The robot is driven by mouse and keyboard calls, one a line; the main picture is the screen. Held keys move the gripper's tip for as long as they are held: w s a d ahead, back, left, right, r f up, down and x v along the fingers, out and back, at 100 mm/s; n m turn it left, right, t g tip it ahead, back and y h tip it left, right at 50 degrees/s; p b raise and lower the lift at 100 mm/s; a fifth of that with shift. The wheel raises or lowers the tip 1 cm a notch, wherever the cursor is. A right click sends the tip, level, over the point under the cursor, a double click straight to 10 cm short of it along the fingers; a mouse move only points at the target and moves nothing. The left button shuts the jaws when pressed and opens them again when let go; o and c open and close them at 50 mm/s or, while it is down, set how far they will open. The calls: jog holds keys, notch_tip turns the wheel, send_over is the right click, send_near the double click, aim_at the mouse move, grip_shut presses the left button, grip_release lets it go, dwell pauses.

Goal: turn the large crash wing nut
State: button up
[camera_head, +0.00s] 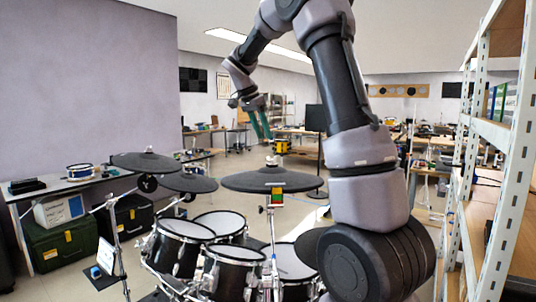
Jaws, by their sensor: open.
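A wide dark cymbal pad (240,182) is in the middle of the view, with a small pale wing nut (271,160) on top of its centre post. Another dark cymbal pad (147,165) at the left also has a small pale nut (149,150) on top. No readable label shows which one is the large crash. My gripper (259,132) has two teal fingers pointing down. It is open and empty, and appears above the middle cymbal's nut, apart from it. The nut's wing angle is too small to tell.
Several drums (234,265) stand below the cymbals. Another cymbal pad (190,183) lies between the left and middle ones. A metal shelf (522,130) rises close at the right. A bench (45,187) with cases stands at the left. My arm hides part of the right side.

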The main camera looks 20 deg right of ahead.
aim_at(272, 161)
jog(key=x, duration=0.8)
jog(key=shift+d+f, duration=0.15)
jog(key=shift+f, duration=0.2)
grip_shut()
